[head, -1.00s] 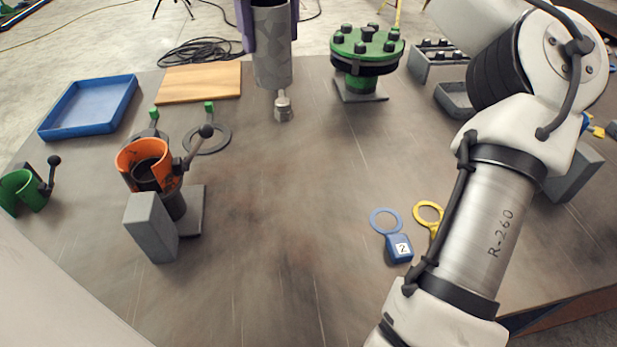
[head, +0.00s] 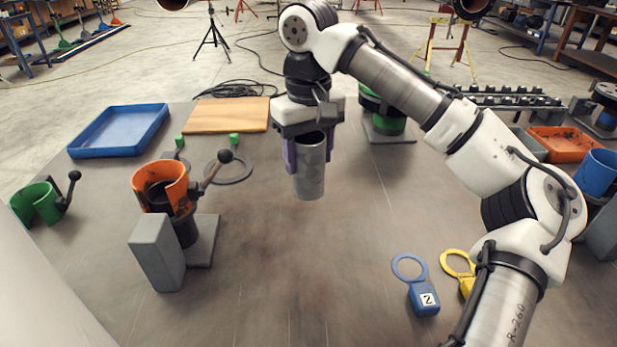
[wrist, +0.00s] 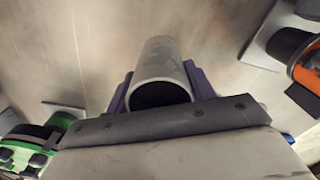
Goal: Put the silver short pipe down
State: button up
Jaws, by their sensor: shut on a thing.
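The silver short pipe (head: 309,172) is a grey, mottled tube held upright in my gripper (head: 307,152). The purple fingers are shut on it, one on each side near its upper part. In the head view its lower end hangs free below the fingers and appears to be above the table (head: 290,250); the exact gap is hard to tell. In the wrist view the pipe (wrist: 158,62) also shows between the purple fingers, with its dark open end facing the camera.
An orange clamp stand (head: 160,180) and grey block (head: 157,252) stand left. A blue tray (head: 120,130) and wooden board (head: 228,114) lie behind. The centre table is clear.

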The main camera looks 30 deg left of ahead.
aim_at(308, 175)
jog(key=shift+f, duration=2.25)
jog(key=shift+f, duration=0.1)
jog(key=o, duration=1.2)
jog(key=shift+o, duration=0.2)
notch_tip(308, 175, up, 12)
jog(key=shift+r+p, duration=0.15)
jog(key=shift+p, duration=0.45)
